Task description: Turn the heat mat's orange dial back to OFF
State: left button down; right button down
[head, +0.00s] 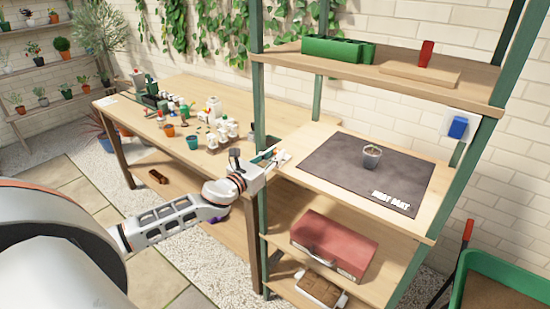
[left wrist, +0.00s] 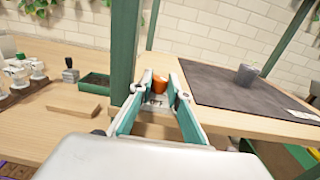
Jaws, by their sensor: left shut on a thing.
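The heat mat (head: 330,168) is a dark sheet lying on the middle shelf, with white lettering at its front right corner. It also shows in the left wrist view (left wrist: 218,87). Its orange dial (left wrist: 160,84) sits beside the mat's left edge, near a green post. Light lettering that looks like OFF shows just in front of the dial. My left gripper (head: 279,155) reaches the shelf's left end. In the left wrist view its fingers (left wrist: 160,90) are shut on the dial from both sides. The dial's pointer is hidden or too small to read. My right gripper is not in view.
A small grey pot with a plant (head: 371,156) stands on the mat. A green shelf post (left wrist: 125,50) rises close to my left gripper. The workbench (head: 185,88) at left holds several pots and bottles. A red toolbox (head: 334,243) sits on the shelf below.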

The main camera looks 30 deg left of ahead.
pick_arm(q)
jog(key=shift+f+h, duration=0.1)
jog(key=shift+h, duration=0.2)
jog(key=c, duration=2.2)
grip_release()
jog(key=shift+o, duration=0.2)
